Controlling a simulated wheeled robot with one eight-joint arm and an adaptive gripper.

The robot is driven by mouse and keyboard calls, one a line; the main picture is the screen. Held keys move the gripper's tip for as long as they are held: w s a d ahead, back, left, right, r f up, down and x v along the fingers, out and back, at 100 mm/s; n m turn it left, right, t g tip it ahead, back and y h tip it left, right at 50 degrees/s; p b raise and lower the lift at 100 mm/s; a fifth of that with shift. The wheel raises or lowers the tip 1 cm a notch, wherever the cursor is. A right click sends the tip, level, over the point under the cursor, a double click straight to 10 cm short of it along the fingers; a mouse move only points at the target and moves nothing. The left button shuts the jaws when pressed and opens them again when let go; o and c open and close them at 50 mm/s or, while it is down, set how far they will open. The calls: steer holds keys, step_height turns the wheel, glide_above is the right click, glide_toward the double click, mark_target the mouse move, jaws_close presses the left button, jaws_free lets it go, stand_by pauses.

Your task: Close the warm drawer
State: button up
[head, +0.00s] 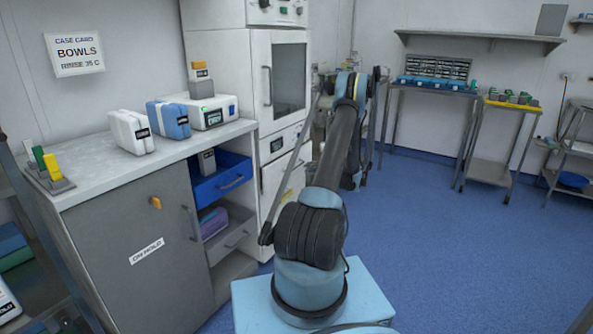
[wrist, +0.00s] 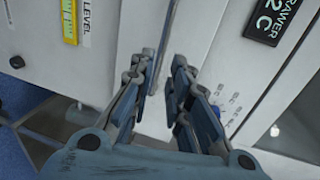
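The white warming cabinet (head: 225,55) stands left of my arm in the head view. The wrist view shows a white panel (wrist: 215,40) with a dark label reading "DRAWER" and "2C". My gripper (wrist: 160,82) is open, its two fingers apart close to the panel. A narrow grey bar (wrist: 163,35) lies above the gap; contact is unclear. My gripper is not clear in the head view.
A blue drawer (head: 220,180) stands open in the grey counter (head: 140,250) at left. Boxes stand on the counter top. Side tables (head: 492,172) stand along the back right. The blue floor (head: 430,250) to the right is clear.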

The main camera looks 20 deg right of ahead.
mark_target(297, 166)
steer(key=x, duration=0.9)
steer(key=shift+s, duration=0.1)
jaws_close()
